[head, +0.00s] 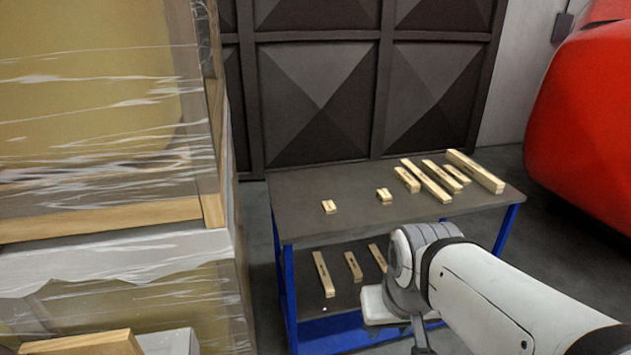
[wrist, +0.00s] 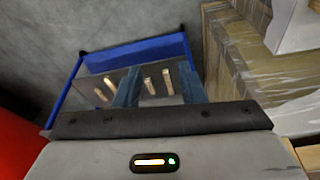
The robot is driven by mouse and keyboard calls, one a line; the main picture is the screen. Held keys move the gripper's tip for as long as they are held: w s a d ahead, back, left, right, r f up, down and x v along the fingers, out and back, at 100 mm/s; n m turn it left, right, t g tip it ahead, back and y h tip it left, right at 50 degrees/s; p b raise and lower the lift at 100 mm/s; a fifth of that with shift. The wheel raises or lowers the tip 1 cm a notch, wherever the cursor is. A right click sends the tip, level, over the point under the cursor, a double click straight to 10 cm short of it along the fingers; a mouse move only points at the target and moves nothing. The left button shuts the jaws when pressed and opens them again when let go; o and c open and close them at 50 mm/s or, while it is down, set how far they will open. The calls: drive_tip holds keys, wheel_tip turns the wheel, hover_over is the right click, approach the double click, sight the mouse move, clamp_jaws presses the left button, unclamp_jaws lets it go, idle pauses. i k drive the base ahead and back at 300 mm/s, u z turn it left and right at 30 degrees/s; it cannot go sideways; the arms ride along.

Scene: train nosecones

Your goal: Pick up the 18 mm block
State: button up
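Several pale wooden blocks of different sizes lie on the dark table top in the head view, among them a small block (head: 329,207), another small block (head: 384,196) and a large long block (head: 475,171). More lie on the lower shelf, including a long block (head: 323,274) and a shorter one (head: 353,266). Their markings are too small to read, so I cannot tell which is the 18 mm block. In the wrist view my gripper (wrist: 158,84) has its two fingers apart, with blocks (wrist: 150,86) visible beyond and between them. It holds nothing.
The blue-legged table (head: 290,215) has bare top at its left and front. A plastic-wrapped wooden crate (head: 105,190) stands close on the left. A red rounded nosecone (head: 590,130) is at the right. Dark panels (head: 320,85) stand behind. My arm covers the table's front right.

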sight(329, 207)
drive_tip(key=z, duration=0.05)
drive_tip(key=i, duration=0.1)
drive_tip(key=u, duration=0.05)
drive_tip(key=k, duration=0.45)
drive_tip(key=z, duration=0.35)
drive_tip(key=i, duration=1.7)
drive_tip(key=u, duration=0.65)
drive_tip(key=i, duration=0.4)
drive_tip(key=u, duration=0.55)
